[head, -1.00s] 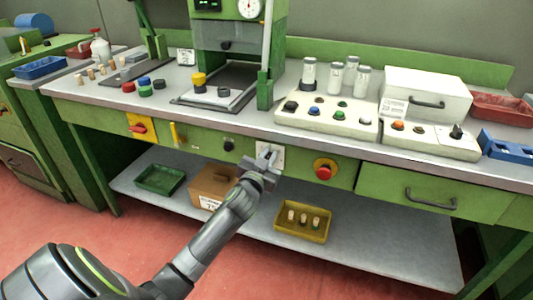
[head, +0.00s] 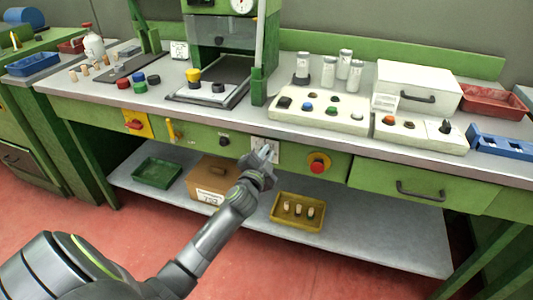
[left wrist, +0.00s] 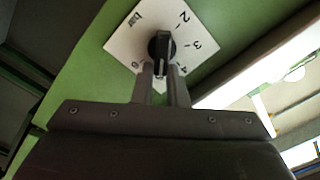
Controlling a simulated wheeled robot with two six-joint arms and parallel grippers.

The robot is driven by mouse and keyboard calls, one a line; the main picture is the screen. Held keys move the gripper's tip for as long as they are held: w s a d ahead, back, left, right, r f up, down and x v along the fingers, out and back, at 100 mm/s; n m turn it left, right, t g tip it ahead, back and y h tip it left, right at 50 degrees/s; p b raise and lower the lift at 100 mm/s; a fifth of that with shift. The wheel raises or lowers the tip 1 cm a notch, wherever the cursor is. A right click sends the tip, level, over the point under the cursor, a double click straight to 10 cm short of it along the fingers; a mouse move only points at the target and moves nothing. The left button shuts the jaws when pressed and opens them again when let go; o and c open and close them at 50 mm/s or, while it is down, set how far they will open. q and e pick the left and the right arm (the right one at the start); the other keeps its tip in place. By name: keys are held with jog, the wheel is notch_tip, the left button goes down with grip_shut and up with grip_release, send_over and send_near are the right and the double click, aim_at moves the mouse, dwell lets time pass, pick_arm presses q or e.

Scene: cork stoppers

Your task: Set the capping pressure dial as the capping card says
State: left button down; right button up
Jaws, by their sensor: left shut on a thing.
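The pressure dial is a black knob (left wrist: 161,46) on a square white plate (left wrist: 125,42) marked "bar", 2, 3, 4 and a lower-left figure, possibly 6. In the head view its plate (head: 274,144) is on the green front panel under the bench top, partly hidden by my left gripper (head: 264,157). In the left wrist view the two fingers of my left gripper (left wrist: 161,72) are shut on the knob. I cannot tell exactly which figure the knob points at. A white printed sheet (head: 384,102) is by the white box; its text is too small to read. My right gripper is not in view.
A red button on a yellow disc (head: 319,163) is just right of the dial. A black knob (head: 224,141) is to its left. A drawer handle (head: 420,192) is further right. The lower shelf holds a cardboard box (head: 212,177) and a yellow tray (head: 281,216) with corks.

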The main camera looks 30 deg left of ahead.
pick_arm(q)
jog(key=shift+s+a+f, duration=0.1)
jog(key=shift+a+f, duration=0.05)
jog(key=shift+f, duration=0.3)
jog(key=c, duration=1.7)
grip_release()
jog(key=shift+o, duration=1.3)
jog(key=shift+a, duration=0.15)
jog(key=shift+r, duration=0.1)
